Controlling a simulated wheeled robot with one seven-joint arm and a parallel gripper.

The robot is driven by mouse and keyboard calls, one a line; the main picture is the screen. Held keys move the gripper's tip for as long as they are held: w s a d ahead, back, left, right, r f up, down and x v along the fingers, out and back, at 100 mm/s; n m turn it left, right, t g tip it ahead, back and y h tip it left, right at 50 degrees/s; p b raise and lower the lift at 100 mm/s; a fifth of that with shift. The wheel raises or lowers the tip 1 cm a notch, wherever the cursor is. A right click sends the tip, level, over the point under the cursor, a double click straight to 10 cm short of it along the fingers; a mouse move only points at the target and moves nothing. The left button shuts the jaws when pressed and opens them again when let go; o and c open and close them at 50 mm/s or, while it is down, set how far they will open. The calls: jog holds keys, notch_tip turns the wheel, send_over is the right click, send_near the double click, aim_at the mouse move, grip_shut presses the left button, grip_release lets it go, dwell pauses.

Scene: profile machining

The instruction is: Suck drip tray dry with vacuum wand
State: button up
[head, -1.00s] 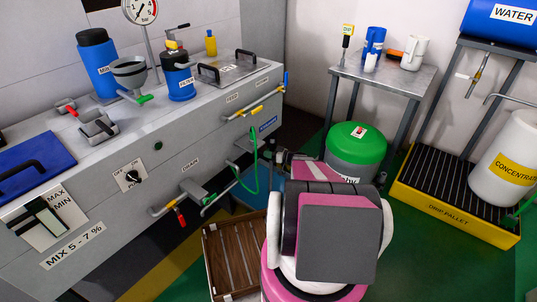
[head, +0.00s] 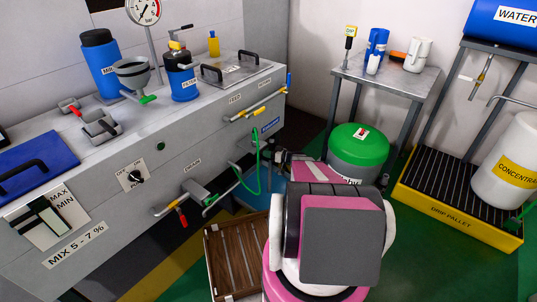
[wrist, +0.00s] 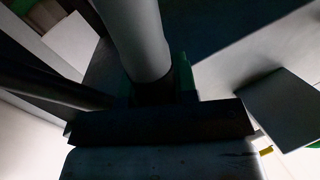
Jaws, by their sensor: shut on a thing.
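My gripper (wrist: 160,112) is shut on a thick grey tube (wrist: 138,40), which looks like the vacuum wand, in the wrist view. The tube runs up and away from the dark jaw; its far end is out of view. In the head view my own arm hides most of the gripper (head: 281,157), which is beside the machine's front right end. The green-lidded vacuum drum (head: 358,145) stands just behind my arm, partly hidden. I cannot make out the drip tray or any liquid with certainty; the area under the machine is dark and partly covered.
The grey machine (head: 90,200) fills the left, with a drain valve (head: 180,210) and green hose (head: 257,170) jutting out. A wooden slatted pallet (head: 235,255) lies before it. A metal table (head: 400,80) and yellow drip pallet (head: 450,215) with a concentrate drum (head: 512,150) stand right.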

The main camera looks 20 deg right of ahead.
jog(key=shift+s+d, duration=0.1)
jog(key=shift+s, duration=0.1)
jog(key=shift+v, duration=0.8)
jog(key=shift+a, duration=0.25)
jog(key=shift+w+a, duration=0.4)
jog(key=shift+w, duration=0.3)
jog(key=shift+s, duration=0.1)
dwell(0.4)
jog(key=shift+v, duration=0.9)
jog(key=shift+a+f, duration=0.15)
jog(key=shift+a, duration=0.05)
jog(key=shift+x, duration=0.85)
jog(key=shift+d, duration=0.2)
